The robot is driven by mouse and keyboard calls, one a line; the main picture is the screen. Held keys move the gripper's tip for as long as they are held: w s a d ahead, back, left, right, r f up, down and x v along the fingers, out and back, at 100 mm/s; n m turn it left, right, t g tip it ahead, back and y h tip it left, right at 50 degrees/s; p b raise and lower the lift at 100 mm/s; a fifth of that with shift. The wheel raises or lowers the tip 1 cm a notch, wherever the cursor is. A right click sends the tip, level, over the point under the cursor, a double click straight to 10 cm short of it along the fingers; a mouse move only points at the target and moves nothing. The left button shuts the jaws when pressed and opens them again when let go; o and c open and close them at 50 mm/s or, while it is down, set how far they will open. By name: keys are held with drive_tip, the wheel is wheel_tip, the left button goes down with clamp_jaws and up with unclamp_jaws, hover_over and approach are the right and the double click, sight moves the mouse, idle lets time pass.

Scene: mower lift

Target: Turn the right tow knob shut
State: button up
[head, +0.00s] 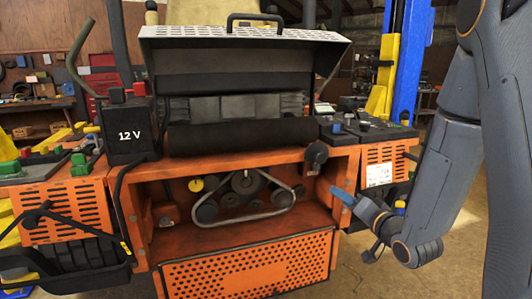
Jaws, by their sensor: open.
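The orange mower rear (240,275) fills the middle of the head view, with an open bay showing belt and pulleys (245,182). A yellow round knob (196,185) and a small orange part with a dark fitting (165,215) are at the bay's left side. At the right side, a small dark part (300,190) sits low near the wall; I cannot tell for sure whether it is the right tow knob. My gripper (344,197) is open, with blue tips, beside the bay's right wall. It holds nothing that I can see. Its finger gap is too small to make out.
A black rotary part (316,154) sticks out at the bay's upper right corner. A 12 V box (128,133) with a hanging black cable stands at left. A raised perforated hood (240,40) is above. Floor (470,245) is free at right.

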drive_tip(key=s+f+n+g+h, duration=0.3)
drive_tip(key=s+f+g+h, duration=0.2)
drive_tip(key=s+f+g, duration=0.35)
drive_tip(key=s+a+r+n+g, duration=0.1)
drive_tip(key=s+a+g, duration=0.1)
drive_tip(key=s, duration=0.7)
drive_tip(key=s+a+r+n+g, duration=0.1)
drive_tip(key=s+g, duration=0.4)
drive_tip(key=s, duration=0.5)
drive_tip(key=shift+a+r, duration=0.2)
drive_tip(key=shift+a, duration=0.15)
drive_tip(key=c, duration=0.4)
drive_tip(key=shift+w+a, duration=0.1)
